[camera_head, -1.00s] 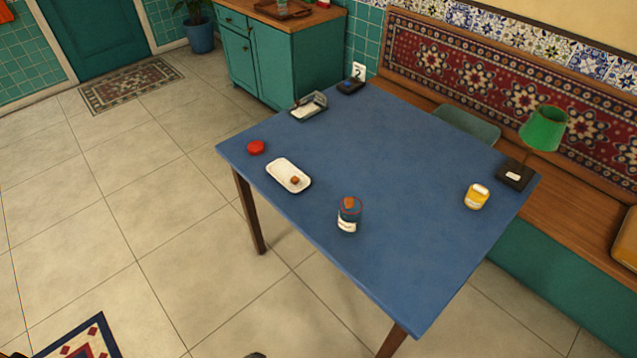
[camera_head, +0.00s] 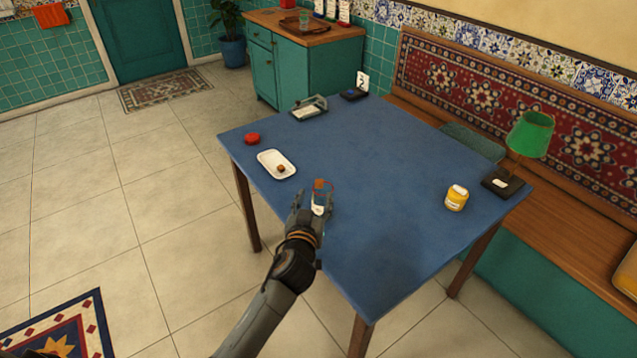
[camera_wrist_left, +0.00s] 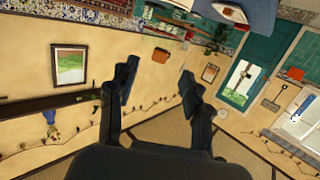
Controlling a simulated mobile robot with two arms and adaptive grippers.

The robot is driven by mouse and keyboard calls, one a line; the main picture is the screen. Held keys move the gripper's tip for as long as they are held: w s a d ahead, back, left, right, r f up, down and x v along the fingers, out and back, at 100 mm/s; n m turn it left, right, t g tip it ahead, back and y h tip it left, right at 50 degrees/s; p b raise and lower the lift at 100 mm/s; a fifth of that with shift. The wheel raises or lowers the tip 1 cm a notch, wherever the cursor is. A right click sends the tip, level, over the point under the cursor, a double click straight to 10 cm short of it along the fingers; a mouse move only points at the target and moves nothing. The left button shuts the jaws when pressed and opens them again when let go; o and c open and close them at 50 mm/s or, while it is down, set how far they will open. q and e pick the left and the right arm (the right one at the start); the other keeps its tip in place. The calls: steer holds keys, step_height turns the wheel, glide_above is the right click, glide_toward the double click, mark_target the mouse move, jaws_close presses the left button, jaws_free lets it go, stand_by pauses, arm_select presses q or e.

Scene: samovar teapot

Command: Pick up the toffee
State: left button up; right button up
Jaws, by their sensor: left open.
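A small brown cube (camera_head: 281,168), which looks like a toffee, lies on the white tray (camera_head: 263,156) near the table's left edge. A glass jar (camera_head: 319,208) stands nearer to me, with an orange-brown piece (camera_head: 319,185) showing at its top; I cannot tell exactly what that piece is. My left gripper (camera_head: 311,197) is in front of the jar and hides part of it; I cannot tell whether they touch. In the left wrist view the left gripper (camera_wrist_left: 157,73) has its fingers apart with nothing between them. My right gripper is not in view.
On the blue table (camera_head: 390,160) are a red round thing (camera_head: 252,138), a yellow jar (camera_head: 456,198), a green lamp (camera_head: 530,135), a clear-covered dish (camera_head: 308,107) and a dark box (camera_head: 353,95). The table's middle is clear. A bench (camera_head: 560,215) runs along the right.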

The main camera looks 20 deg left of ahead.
mark_target(319, 182)
arm_select(q)
steer(key=shift+x, duration=1)
steer(key=shift+w+r, duration=0.2)
steer(key=shift+w, duration=0.35)
steer(key=p+x, duration=0.1)
steer(key=x, duration=0.3)
steer(key=shift+w+a+r, duration=0.1)
steer(key=shift+w, duration=0.1)
steer(key=c, duration=0.9)
